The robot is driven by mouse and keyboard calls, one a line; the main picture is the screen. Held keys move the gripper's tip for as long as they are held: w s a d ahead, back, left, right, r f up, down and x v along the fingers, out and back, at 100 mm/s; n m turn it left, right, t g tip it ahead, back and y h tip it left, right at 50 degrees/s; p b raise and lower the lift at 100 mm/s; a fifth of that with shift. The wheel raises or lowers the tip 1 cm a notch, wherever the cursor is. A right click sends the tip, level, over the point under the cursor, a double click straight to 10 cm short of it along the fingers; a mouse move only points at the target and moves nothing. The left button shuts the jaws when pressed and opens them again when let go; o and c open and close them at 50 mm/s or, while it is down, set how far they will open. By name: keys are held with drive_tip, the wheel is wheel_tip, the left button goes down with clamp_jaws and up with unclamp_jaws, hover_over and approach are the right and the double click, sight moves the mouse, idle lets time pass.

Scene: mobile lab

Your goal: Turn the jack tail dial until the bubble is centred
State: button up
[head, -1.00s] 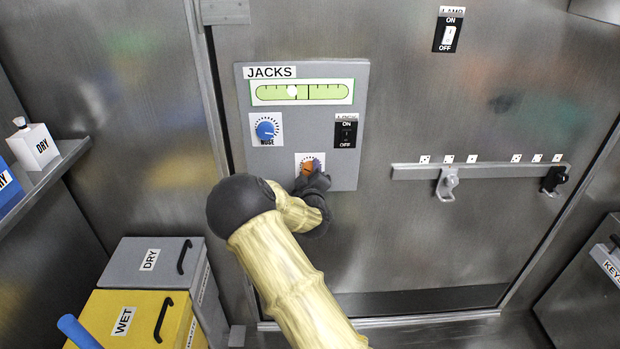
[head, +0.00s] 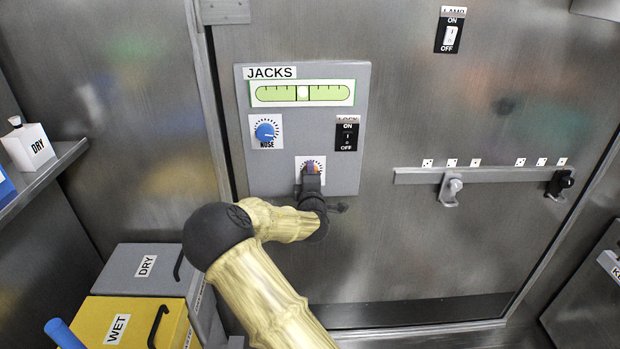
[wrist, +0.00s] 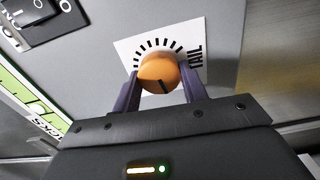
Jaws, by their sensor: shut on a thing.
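The grey JACKS panel (head: 262,175) is on the metal wall, with a green bubble level (head: 275,94) across its top. The white bubble (head: 303,93) sits at the middle of the level, at the centre mark. The orange tail dial (wrist: 160,72) is in the wrist view, on a white scale card marked TAIL, its dark pointer line toward my gripper. My gripper (wrist: 158,88) is shut on the dial, one finger on each side. In the head view my gripper (head: 311,172) covers most of the dial.
The blue nose dial (head: 265,131) is up and left of my gripper, and a black lock switch (head: 347,134) is up and right. A rail with hooks (head: 480,175) runs to the right. Grey DRY (head: 140,268) and yellow WET (head: 110,322) boxes stand lower left.

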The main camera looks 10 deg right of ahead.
drive_tip(key=shift+a, duration=0.1)
drive_tip(key=o, duration=1)
drive_tip(key=s+a+b, duration=0.2)
drive_tip(key=s+a, duration=0.1)
drive_tip(key=s, duration=1.4)
drive_tip(key=shift+s+d, duration=0.1)
